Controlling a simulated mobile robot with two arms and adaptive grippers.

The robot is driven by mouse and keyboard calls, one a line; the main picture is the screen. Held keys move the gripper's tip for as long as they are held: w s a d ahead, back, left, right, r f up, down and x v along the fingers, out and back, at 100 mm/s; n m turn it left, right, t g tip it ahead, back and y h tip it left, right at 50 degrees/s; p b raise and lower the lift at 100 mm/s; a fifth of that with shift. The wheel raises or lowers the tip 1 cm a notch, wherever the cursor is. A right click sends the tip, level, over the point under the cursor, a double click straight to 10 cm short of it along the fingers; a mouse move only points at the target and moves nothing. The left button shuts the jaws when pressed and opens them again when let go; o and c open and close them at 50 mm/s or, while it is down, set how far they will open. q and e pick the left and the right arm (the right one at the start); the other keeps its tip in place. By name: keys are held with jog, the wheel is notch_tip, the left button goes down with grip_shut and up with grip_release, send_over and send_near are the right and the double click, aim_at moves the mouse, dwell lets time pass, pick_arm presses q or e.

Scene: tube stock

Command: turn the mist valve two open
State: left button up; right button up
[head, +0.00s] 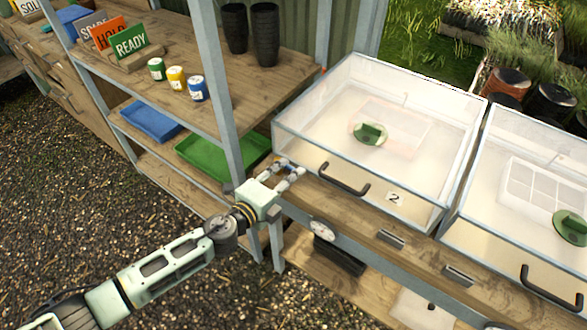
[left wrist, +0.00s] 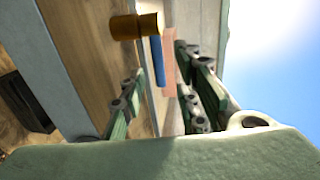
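A brass valve body (left wrist: 135,26) with a blue lever (left wrist: 157,62) shows in the left wrist view, on the wooden front of the bench. The lever points down the picture, between the lines of my left gripper's fingers. My left gripper (left wrist: 160,88) is open, with one finger on each side of the lever's end; I cannot tell whether either touches it. In the head view, my left gripper (head: 292,170) is at the front left corner of the case marked 2 (head: 394,198). The valve cannot be made out there. My right gripper is not in view.
A clear-lidded case (head: 300,128) with a black handle (head: 344,180) stands beside the gripper. A round white dial (head: 322,229) is on the bench front. A shelf post (head: 218,90) stands close on the left. A second case (head: 480,215) is at the right.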

aim_at(294, 169)
pick_arm(q)
jog(key=shift+x, duration=1.7)
grip_shut()
